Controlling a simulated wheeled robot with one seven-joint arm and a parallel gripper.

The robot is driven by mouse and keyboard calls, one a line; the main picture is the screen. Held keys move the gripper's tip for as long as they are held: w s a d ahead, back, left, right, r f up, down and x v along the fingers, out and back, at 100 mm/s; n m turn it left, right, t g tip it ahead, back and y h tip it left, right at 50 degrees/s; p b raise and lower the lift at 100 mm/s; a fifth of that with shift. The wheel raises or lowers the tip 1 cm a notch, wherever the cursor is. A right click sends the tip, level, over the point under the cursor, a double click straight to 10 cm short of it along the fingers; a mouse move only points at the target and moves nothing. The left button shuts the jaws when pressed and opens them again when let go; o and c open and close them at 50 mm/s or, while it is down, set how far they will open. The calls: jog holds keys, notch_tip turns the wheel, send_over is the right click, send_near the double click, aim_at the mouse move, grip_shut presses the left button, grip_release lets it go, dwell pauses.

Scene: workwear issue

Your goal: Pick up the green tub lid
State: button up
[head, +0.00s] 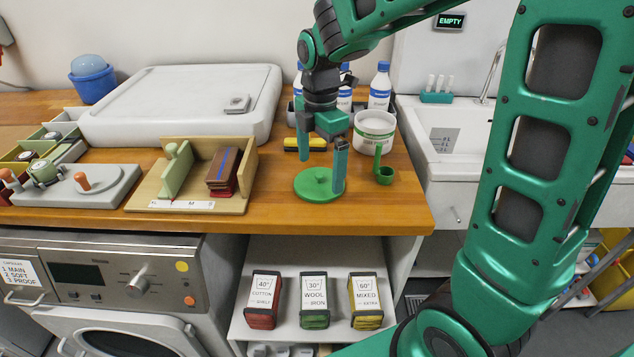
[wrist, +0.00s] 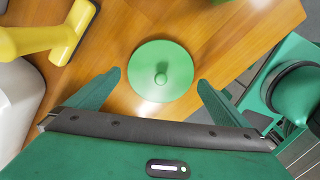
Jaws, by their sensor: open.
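The green tub lid (head: 318,185) is a round flat disc with a small knob at its middle. It lies on the wooden counter near the front right edge. In the wrist view the lid (wrist: 161,70) lies just beyond and between my fingertips. My gripper (head: 321,172) is open and points down, with one green finger at each side above the lid. The gripper (wrist: 160,82) holds nothing. The white tub (head: 373,133) stands behind the lid to the right, against the sink side.
A green scoop (head: 384,174) stands right of the lid, close to my right finger. A yellow-handled brush (head: 304,143) lies behind; its yellow body (wrist: 40,40) shows in the wrist view. A wooden stand (head: 190,207) is to the left. The counter edge is close in front.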

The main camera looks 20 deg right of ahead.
aim_at(319, 180)
jog(key=shift+f, duration=1.45)
jog(key=shift+c, duration=0.3)
jog(key=c, duration=0.7)
jog(key=shift+r, duration=0.15)
